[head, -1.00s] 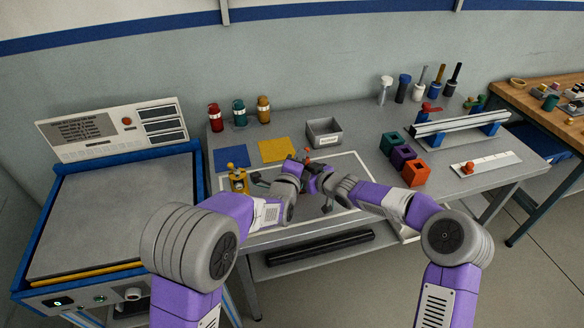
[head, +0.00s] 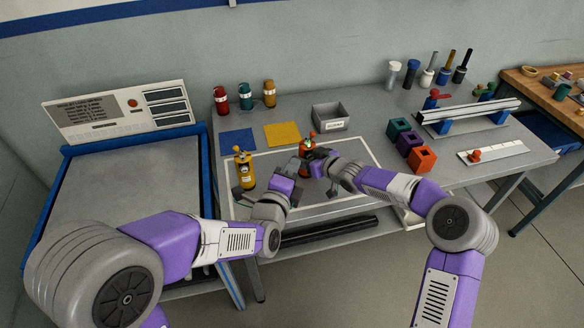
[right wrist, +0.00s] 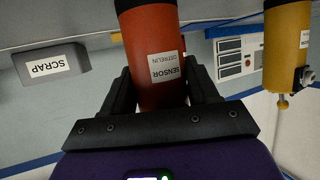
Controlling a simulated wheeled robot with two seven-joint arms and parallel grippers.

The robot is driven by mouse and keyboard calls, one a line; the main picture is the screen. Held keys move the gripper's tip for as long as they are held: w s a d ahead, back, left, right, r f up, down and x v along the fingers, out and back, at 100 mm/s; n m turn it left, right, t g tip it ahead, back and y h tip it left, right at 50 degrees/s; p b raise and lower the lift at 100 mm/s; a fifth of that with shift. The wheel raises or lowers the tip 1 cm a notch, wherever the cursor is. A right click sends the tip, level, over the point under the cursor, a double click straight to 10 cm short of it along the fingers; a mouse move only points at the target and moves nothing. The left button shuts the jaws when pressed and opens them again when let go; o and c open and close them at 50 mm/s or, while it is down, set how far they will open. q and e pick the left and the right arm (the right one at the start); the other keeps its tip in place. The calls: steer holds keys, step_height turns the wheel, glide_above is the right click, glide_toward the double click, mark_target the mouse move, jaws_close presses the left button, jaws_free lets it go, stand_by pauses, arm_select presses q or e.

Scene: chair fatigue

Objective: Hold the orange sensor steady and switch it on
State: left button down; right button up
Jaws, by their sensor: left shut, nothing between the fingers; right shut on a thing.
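The orange sensor (head: 306,146) stands on the grey bench inside the white outline, with a small knob on top. In the right wrist view the orange cylinder (right wrist: 152,50) has a white SENSOR label and sits between my fingers. My right gripper (head: 314,166) is shut on it from the right; its fingers also show in the right wrist view (right wrist: 160,95). My left gripper (head: 295,165) is shut and empty, close to the left of the orange sensor. Whether it touches the sensor I cannot tell. The switch's state is not clear.
A yellow sensor (head: 244,172) stands to the left. Blue (head: 238,142) and yellow (head: 282,134) mats lie behind it. The grey SCRAP bin (head: 330,118) is behind the orange sensor. Green, purple and orange blocks (head: 422,159) stand to the right.

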stand_by(0.3)
steer(key=o, duration=1.2)
